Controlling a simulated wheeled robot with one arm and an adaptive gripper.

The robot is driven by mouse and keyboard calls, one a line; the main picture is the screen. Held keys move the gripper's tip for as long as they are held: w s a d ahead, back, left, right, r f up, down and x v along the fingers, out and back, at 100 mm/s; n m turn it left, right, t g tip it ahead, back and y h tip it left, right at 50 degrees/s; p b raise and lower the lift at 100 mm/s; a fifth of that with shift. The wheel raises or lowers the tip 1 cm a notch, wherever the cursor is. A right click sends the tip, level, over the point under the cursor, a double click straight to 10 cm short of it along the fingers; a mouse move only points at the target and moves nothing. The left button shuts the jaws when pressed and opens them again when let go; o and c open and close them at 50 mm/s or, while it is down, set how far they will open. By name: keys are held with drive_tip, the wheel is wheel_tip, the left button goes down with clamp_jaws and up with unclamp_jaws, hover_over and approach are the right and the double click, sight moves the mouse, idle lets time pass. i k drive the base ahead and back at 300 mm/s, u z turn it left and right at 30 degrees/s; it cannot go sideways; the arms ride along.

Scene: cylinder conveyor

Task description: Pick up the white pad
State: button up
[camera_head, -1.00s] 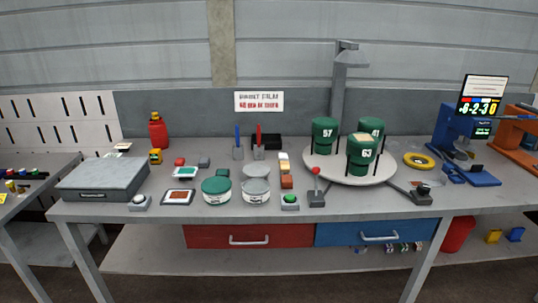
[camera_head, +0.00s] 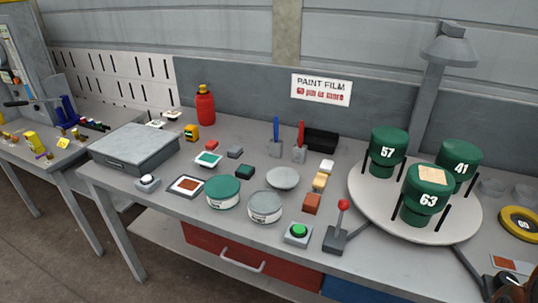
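The white pad (camera_head: 326,166) is a small pale block on the grey workbench (camera_head: 165,197). It lies at the far end of a short row, behind a tan block (camera_head: 320,182) and a red-brown block (camera_head: 312,203). The row stands between a pale grey round dish (camera_head: 283,178) on its left and a white turntable (camera_head: 366,209) on its right. The pad is uncovered, and nothing rests on it. My gripper is not seen in this view.
Green cups numbered 57, 63 and 41 stand on the turntable, with dark upright rods beside them. A black tray (camera_head: 321,139) is behind the pad. A red-knobbed lever (camera_head: 340,226) and a green button (camera_head: 298,232) are at the front edge. A dark, unclear shape cuts into the bottom right corner.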

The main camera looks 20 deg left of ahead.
sight(327, 166)
drive_tip(key=u, duration=0.95)
drive_tip(key=i, duration=0.8)
drive_tip(key=u, duration=0.9)
